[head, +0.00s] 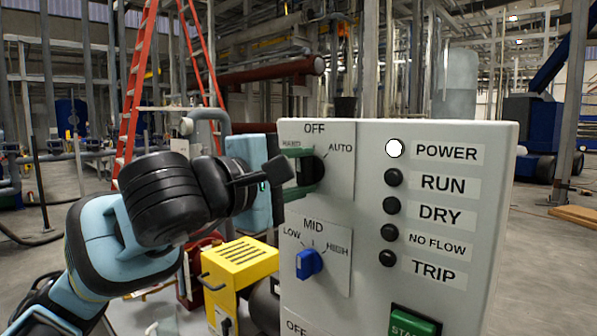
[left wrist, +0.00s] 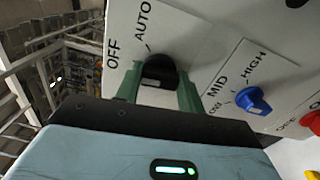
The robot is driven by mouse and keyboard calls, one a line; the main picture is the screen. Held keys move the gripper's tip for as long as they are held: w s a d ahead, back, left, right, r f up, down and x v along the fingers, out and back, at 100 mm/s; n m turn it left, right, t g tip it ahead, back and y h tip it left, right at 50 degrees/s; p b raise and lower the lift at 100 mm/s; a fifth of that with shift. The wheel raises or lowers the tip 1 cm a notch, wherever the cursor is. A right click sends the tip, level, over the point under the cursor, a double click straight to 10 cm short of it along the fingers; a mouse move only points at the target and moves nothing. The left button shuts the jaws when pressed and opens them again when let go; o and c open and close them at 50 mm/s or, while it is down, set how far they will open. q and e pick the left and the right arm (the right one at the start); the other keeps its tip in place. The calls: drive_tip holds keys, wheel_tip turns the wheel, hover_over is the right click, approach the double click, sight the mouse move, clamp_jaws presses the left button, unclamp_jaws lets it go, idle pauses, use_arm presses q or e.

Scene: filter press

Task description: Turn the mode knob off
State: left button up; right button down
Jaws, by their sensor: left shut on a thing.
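The mode knob (head: 314,172) is black and sits on a pale plate at the panel's upper left. The plate reads OFF at the top and AUTO at upper right; a left label is partly covered by a finger. My left gripper (head: 306,172) has its green fingers on either side of the knob, shut on it. The left wrist view shows the knob (left wrist: 158,70) between the two fingers (left wrist: 158,90). Which label the knob points to, I cannot tell. My right gripper is in neither view.
The grey control panel (head: 470,230) has a lit white POWER lamp (head: 395,148) and several dark lamps below. A blue LOW/MID/HIGH knob (head: 309,263) sits under the mode knob. A green START button (head: 413,325) is lower right. A yellow machine (head: 240,262) stands left of the panel.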

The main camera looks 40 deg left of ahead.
sight(299, 173)
use_arm(q)
drive_tip(key=shift+m, duration=0.6)
drive_tip(key=o, duration=1)
drive_tip(key=shift+s, duration=0.15)
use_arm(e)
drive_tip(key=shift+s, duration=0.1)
use_arm(q)
drive_tip(key=s, duration=0.2)
drive_tip(key=s+b, duration=0.1)
drive_tip(key=s, duration=0.2)
drive_tip(key=shift+a+f, duration=0.1)
drive_tip(key=shift+a, duration=0.1)
drive_tip(key=shift+s+a+b, duration=0.1)
drive_tip(key=shift+s+b, duration=1.2)
drive_tip(key=shift+b, duration=0.25)
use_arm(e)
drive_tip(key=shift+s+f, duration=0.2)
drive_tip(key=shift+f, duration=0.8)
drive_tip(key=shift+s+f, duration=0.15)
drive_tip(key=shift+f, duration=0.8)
